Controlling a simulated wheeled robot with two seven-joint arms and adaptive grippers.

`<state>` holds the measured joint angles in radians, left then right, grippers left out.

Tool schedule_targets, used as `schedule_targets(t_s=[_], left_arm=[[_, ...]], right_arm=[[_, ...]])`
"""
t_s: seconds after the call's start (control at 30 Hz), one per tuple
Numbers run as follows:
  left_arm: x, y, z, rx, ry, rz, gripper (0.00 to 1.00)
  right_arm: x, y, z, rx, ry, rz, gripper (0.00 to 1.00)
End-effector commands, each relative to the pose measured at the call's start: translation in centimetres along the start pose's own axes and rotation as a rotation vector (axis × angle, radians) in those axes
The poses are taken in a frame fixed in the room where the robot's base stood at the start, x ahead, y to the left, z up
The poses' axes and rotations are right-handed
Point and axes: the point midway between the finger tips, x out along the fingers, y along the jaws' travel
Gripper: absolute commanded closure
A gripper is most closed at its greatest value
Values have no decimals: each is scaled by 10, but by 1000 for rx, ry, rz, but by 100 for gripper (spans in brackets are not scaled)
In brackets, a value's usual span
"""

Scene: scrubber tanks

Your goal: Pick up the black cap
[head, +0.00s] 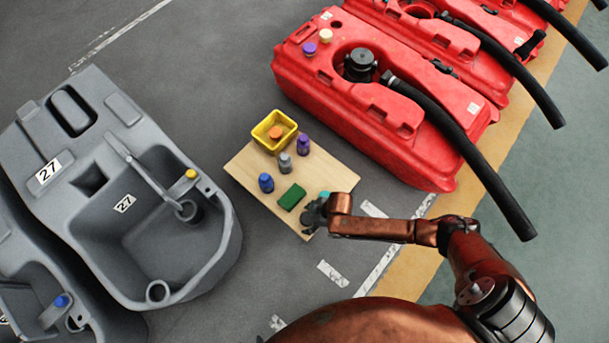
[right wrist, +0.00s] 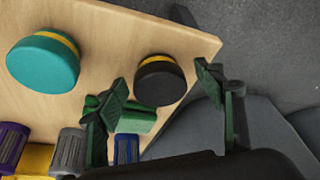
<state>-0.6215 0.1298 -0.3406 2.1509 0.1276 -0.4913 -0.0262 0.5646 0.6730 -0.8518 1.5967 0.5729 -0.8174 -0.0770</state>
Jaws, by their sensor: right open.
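The black cap (right wrist: 160,82) with a yellow band shows in the right wrist view, on the wooden board (right wrist: 120,35) near its edge. In the head view I cannot make it out; my right gripper seems to cover it. My right gripper (right wrist: 161,80) is open, with one green-padded finger on each side of the cap in the picture. I see no contact, and the gap in depth is hard to judge. In the head view the right gripper (head: 313,214) is over the board's near corner. My left gripper is not in view.
On the board are a teal cap (right wrist: 43,62), a green block (head: 291,197), blue (head: 266,183), grey (head: 285,163) and purple (head: 303,145) bottles, and a yellow bin (head: 259,142) holding an orange item (head: 275,132). A grey tank (head: 105,250) stands left, red tanks (head: 330,80) upper right.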

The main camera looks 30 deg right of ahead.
Motion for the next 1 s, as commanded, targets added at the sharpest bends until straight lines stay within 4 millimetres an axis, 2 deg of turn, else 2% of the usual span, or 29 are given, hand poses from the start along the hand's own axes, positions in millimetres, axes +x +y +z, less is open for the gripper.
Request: schedule_targets(t_s=[0.3, 0.83, 1.0], left_arm=[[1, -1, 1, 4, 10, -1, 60], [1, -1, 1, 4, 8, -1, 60], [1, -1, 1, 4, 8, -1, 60]], right_arm=[[1, 1, -1, 0, 1, 1, 38], [2, 0, 0, 0, 0, 1, 74], [2, 0, 0, 0, 0, 1, 75]])
